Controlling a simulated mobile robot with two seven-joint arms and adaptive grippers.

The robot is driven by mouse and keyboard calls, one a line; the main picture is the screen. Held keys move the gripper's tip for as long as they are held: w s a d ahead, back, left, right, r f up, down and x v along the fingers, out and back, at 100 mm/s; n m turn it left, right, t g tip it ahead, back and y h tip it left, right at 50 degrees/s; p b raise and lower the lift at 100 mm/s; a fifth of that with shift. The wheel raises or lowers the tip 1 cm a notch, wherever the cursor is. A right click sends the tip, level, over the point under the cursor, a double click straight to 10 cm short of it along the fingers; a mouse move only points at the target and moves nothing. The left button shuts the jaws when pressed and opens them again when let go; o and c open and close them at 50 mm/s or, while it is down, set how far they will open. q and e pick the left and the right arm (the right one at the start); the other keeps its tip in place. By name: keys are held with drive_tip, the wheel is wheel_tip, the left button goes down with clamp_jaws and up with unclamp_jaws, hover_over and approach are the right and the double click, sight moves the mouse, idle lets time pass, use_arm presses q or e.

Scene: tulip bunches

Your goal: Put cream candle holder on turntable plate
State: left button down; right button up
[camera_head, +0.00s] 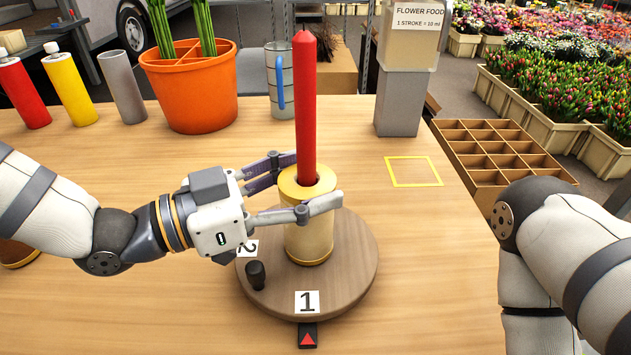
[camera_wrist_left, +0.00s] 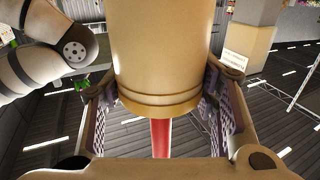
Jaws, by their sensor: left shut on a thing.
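The cream candle holder (camera_head: 308,238) is upright with a tall red candle (camera_head: 306,105) standing in it. My left gripper (camera_head: 310,181) is shut on the holder near its top, one finger on each side. The holder is over the round wooden turntable plate (camera_head: 355,270), its base seeming at the plate's surface; I cannot tell if it touches. The plate bears tags 1 and 2 and a dark knob (camera_head: 256,275). In the left wrist view the holder (camera_wrist_left: 165,60) fills the upper middle between the fingers, with part of the candle (camera_wrist_left: 161,137) below it. My right gripper is out of view.
A yellow square outline (camera_head: 413,172) and a compartment tray (camera_head: 490,150) are at right. The table between plate and outline is clear.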

use_arm(q)
drive_tip(key=shift+s+a+r, duration=0.1)
drive_tip(key=shift+a+r, duration=0.05)
drive_tip(key=shift+a, duration=0.15)
drive_tip(key=c, duration=1.1)
unclamp_jaws()
drive_tip(key=shift+f, duration=0.2)
drive_tip(key=o, duration=0.5)
drive_tip(key=shift+r, duration=0.1)
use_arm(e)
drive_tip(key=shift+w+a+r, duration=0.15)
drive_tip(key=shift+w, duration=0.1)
use_arm(q)
drive_tip(key=shift+r, duration=0.2)
drive_tip(key=p+v, duration=0.1)
drive_tip(key=v, duration=1)
drive_tip(key=shift+a+f, duration=0.1)
drive_tip(key=shift+a, duration=0.3)
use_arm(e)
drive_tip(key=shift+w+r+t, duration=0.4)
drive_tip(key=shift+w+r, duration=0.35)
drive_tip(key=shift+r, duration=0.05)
